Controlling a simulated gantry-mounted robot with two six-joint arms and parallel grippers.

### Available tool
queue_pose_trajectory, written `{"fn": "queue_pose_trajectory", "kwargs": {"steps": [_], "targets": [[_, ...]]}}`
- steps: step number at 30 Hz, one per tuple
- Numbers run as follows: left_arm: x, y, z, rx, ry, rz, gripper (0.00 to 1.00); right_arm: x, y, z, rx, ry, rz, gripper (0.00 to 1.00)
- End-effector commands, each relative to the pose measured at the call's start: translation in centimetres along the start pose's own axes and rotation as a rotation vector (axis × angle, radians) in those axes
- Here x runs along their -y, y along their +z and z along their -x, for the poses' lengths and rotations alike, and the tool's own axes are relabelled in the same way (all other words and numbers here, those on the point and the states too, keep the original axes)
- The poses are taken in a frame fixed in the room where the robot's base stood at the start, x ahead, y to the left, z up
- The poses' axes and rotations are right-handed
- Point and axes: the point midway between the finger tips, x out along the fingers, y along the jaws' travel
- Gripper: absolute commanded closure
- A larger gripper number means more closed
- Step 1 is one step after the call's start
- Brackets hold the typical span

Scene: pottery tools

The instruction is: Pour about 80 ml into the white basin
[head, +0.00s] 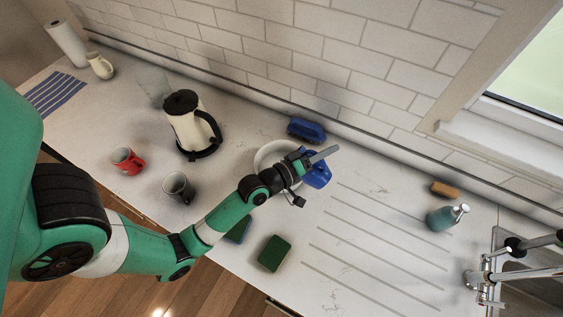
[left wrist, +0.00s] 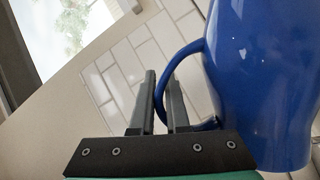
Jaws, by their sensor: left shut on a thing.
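My left gripper (head: 308,163) is shut on the handle of a blue jug (head: 319,176). The jug's glossy blue body also shows in the left wrist view (left wrist: 262,80), with its curved handle passing between the fingers (left wrist: 163,105). The white basin (head: 262,156) is on the counter, partly hidden behind my gripper and wrist. The jug is at the basin's right side in the head view. The jug's mouth and contents cannot be made out, and no stream of liquid shows. My right gripper is not in view.
A cream kettle (head: 190,124), red mug (head: 127,161) and dark mug (head: 178,187) stand left. A blue object (head: 306,130) lies behind the basin, a green sponge (head: 274,253) in front. A soap bottle (head: 445,217) and tap (head: 487,279) are right. The grooved counter is clear.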

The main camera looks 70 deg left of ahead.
Motion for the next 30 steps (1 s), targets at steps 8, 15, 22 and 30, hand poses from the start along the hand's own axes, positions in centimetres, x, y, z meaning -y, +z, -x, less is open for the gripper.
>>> {"fn": "queue_pose_trajectory", "kwargs": {"steps": [8,15,22,30], "targets": [[-0.03,-0.19,0.07,-0.004,0.010,0.015,1.00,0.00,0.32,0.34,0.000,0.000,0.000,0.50],[0.05,-0.29,0.12,-0.006,0.014,0.027,1.00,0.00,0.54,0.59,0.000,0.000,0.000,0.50],[0.10,-0.41,0.15,-0.008,0.019,0.040,1.00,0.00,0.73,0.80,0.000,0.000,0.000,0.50],[-0.38,-0.57,0.17,-0.006,0.018,0.039,1.00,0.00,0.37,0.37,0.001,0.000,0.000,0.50]]}}
